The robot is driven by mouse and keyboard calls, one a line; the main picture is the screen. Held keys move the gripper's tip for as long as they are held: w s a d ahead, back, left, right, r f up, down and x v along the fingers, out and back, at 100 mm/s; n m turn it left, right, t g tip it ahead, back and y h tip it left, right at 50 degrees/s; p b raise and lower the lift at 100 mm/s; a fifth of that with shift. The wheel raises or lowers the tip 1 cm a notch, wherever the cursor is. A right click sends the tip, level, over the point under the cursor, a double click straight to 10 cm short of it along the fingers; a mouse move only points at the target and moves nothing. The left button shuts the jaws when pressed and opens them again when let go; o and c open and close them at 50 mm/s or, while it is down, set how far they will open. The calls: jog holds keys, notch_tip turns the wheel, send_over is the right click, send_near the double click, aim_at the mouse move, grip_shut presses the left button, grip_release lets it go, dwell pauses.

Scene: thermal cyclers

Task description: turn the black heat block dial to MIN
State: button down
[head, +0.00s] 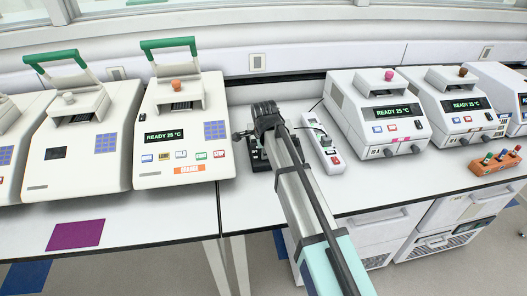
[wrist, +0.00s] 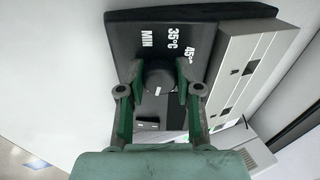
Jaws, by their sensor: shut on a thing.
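The black heat block (wrist: 120,35) fills the upper middle of the wrist view. Its white labels read MIN, 35°C and 45°. The round black dial (wrist: 158,76) lies below these labels, with a small white mark on it. I cannot tell for sure which label it points to. My gripper (wrist: 158,88) has its green-padded fingers on both sides of the dial, closed on it. In the head view the heat block (head: 257,160) shows only as a dark piece on the bench, mostly hidden behind my arm.
A white power strip (head: 322,146) lies just right of my arm. Thermal cyclers, one with an orange label (head: 184,126) and one with a pink knob (head: 372,112), stand either side. An orange tube rack (head: 495,163) is at far right. A purple mat (head: 75,235) lies front left.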

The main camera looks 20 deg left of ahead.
jog(key=n+b, duration=0.1)
jog(key=n, duration=0.4)
jog(key=shift+f+b, duration=0.1)
jog(key=shift+b, duration=0.3)
jog(key=n+b, duration=0.1)
jog(key=n, duration=0.4)
jog(key=shift+n, duration=0.4)
jog(key=n, duration=0.5)
jog(key=shift+n+y+b, duration=0.3)
jog(key=shift+b, duration=0.1)
jog(key=n, duration=0.5)
jog(key=shift+d, duration=0.1)
jog(key=n, duration=0.5)
jog(key=shift+n+b, duration=0.4)
jog(key=n, duration=0.5)
jog(key=shift+n+g, duration=0.3)
jog(key=n, duration=1)
jog(key=shift+b, duration=0.3)
jog(key=shift+n, duration=0.3)
